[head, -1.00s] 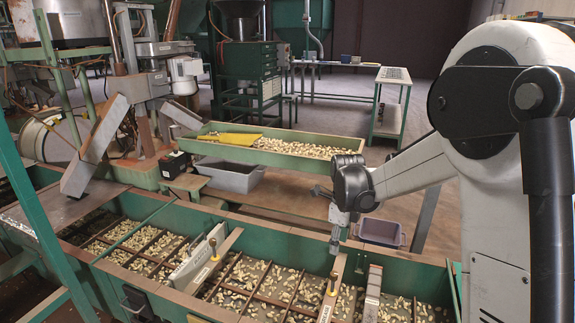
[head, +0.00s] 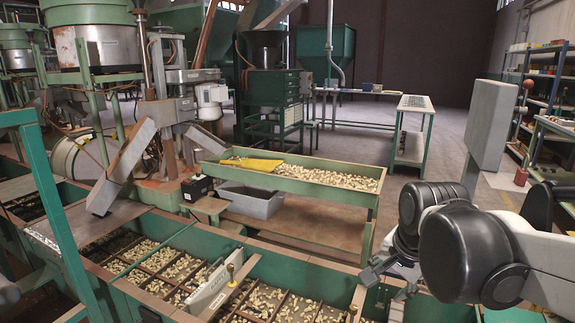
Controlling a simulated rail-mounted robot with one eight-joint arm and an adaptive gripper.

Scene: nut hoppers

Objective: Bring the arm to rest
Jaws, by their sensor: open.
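My arm (head: 470,245) is on the right side of the head view, folded low with its dark joint caps toward the camera. My gripper (head: 372,276) is beside it at the lower middle right, above the far rim of the green hopper (head: 290,262). Its fingers look spread, and I see nothing held between them. My arm's links hide part of the gripper and the hopper's right end.
The hopper's divided bays hold many nuts. A pale divider plate (head: 208,291) with a knobbed handle stands in it. A green tray (head: 328,190) of nuts with a yellow scoop (head: 252,164) lies behind, near a grey bin (head: 250,203). Open floor (head: 455,140) lies beyond.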

